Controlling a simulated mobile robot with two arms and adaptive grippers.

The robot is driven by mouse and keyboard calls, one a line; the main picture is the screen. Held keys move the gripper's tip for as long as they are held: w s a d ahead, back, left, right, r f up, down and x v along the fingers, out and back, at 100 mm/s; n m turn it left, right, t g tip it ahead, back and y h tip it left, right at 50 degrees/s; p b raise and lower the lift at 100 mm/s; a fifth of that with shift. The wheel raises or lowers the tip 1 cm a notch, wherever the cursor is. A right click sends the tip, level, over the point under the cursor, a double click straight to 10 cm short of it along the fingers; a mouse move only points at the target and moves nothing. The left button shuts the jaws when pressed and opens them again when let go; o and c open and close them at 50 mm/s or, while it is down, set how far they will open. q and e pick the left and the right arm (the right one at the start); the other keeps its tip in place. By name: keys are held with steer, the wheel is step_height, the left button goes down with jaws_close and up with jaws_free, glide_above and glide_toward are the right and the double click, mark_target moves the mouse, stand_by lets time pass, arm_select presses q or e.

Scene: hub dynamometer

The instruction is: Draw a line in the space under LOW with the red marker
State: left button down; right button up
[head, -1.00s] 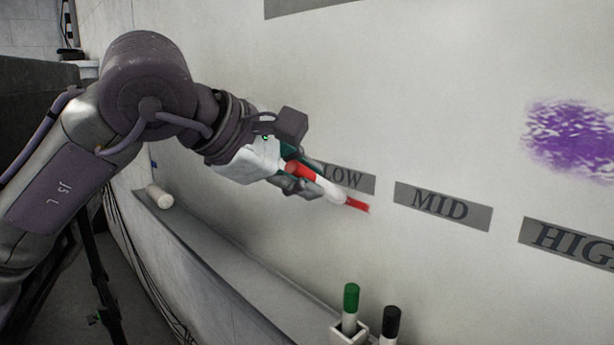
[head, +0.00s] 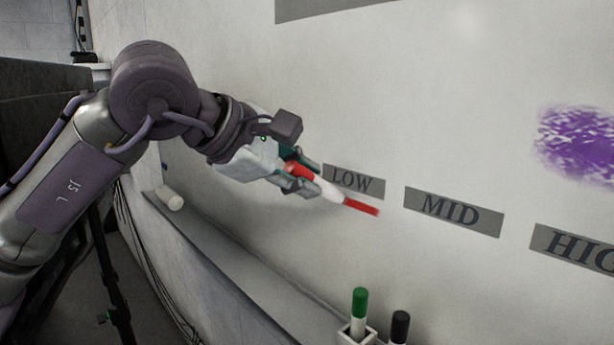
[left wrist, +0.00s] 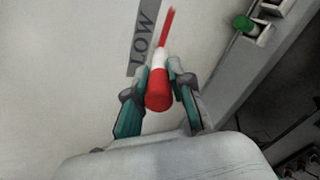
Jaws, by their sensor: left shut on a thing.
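My left gripper (head: 305,188) is shut on the red marker (head: 330,190), a white-bodied pen with a red rear end. In the left wrist view the marker (left wrist: 158,85) sits between both fingers and points away from the palm. Its tip is at the whiteboard, at the left end of a short red line (head: 363,208). The line lies just below the right part of the grey LOW label (head: 353,181). It also shows beside the label in the left wrist view (left wrist: 168,28). My right gripper is not in view.
The MID label (head: 453,211) and a partly cut-off label (head: 575,247) are to the right. A purple scribble (head: 578,143) is above them. Below, a green-capped marker (head: 359,303) and a black-capped one (head: 400,326) stand in holders. A white cylinder (head: 168,197) lies on the ledge.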

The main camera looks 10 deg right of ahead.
arm_select(q)
steer(key=shift+w+a, duration=0.2)
steer(key=shift+w+a, duration=0.35)
steer(key=shift+w, duration=0.2)
stand_by(0.3)
steer(key=shift+w+a, duration=0.45)
steer(key=shift+w, duration=0.15)
steer(key=shift+p, duration=0.3)
steer(key=shift+w+a, duration=0.35)
steer(key=shift+w, duration=0.2)
steer(key=shift+s+a, duration=0.1)
